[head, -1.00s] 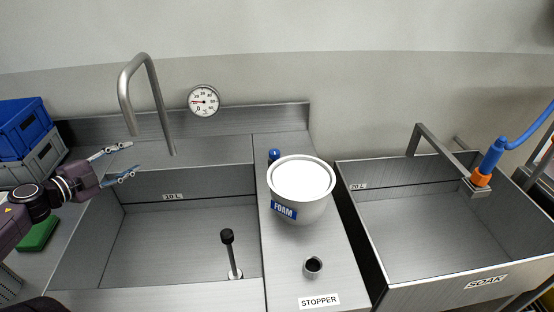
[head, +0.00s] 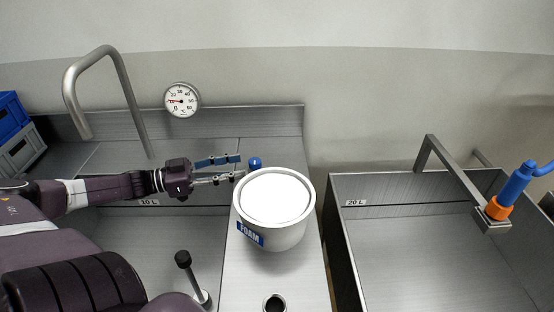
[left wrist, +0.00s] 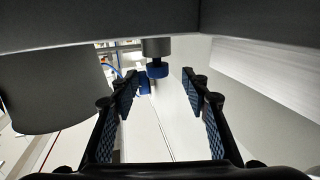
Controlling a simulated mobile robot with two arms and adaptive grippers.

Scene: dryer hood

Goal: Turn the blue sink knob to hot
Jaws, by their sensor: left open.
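The blue knob (head: 254,163) stands behind the white FOAM tub, at the back of the steel strip beside the left sink. My left gripper (head: 239,167) reaches in from the left, open, with its fingertips just left of the knob. In the left wrist view the knob (left wrist: 157,69) shows ahead between the two open fingers (left wrist: 161,78), under a grey cylindrical part. I cannot tell whether any finger touches it. My right gripper is not in view.
The FOAM tub (head: 277,222) stands close in front of the knob; it also shows in the left wrist view (left wrist: 50,90). A curved steel tap (head: 131,98) and a round dial (head: 182,100) are behind my left arm. A second sink (head: 336,240) is at right.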

